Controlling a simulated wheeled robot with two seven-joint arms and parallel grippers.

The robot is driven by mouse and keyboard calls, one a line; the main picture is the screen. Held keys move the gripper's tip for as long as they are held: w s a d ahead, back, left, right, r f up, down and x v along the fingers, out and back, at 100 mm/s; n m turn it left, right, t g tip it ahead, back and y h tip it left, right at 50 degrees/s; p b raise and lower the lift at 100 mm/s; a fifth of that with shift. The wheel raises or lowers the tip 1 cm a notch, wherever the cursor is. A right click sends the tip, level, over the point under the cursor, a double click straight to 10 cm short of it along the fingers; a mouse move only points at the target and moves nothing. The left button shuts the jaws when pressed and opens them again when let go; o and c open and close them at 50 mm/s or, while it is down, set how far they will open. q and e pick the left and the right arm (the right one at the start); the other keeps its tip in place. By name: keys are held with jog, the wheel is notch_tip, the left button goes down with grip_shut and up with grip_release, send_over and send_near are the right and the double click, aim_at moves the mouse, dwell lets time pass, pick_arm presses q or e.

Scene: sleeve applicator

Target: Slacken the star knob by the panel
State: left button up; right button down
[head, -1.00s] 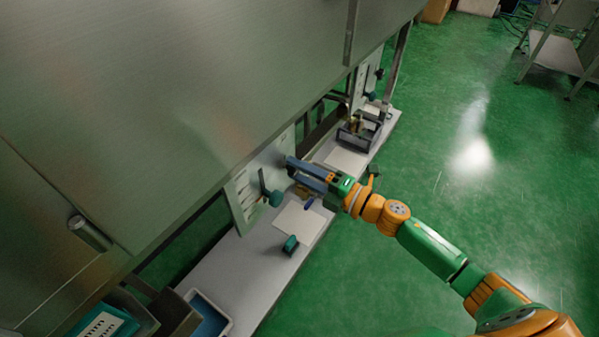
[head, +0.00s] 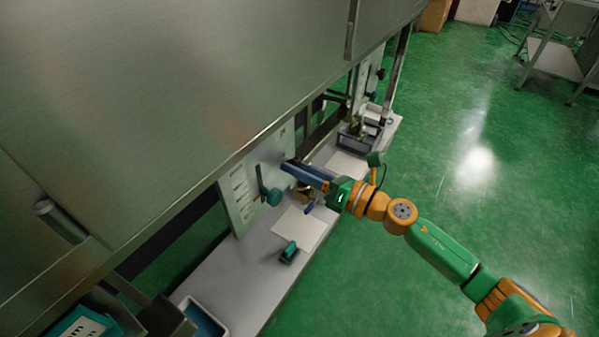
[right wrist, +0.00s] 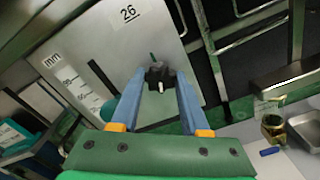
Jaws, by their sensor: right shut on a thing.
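The star knob (right wrist: 158,76) is dark, with a small pale pointer on it, and sits on the pale panel (right wrist: 118,45) marked "26" and with a "mm" scale. In the right wrist view my right gripper (right wrist: 161,80) has its two long blue fingers on either side of the knob, shut on it. In the head view the same gripper (head: 290,166) reaches the right part of the panel (head: 242,200) from the right; its fingers hide the knob there. My left gripper is not in view.
A teal knob on a dark lever (head: 273,197) stands left of my fingers. A teal block (head: 289,252) and a white sheet (head: 302,226) lie on the bench (head: 235,272) below. A large metal cover (head: 180,85) overhangs the panel.

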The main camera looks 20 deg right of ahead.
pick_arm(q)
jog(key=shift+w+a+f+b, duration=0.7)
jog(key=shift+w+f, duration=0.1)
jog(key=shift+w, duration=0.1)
pick_arm(e)
jog(key=shift+f+n, duration=0.15)
jog(key=shift+n, duration=1.75)
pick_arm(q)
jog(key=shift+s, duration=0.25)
pick_arm(e)
jog(key=shift+c, duration=2)
grip_release()
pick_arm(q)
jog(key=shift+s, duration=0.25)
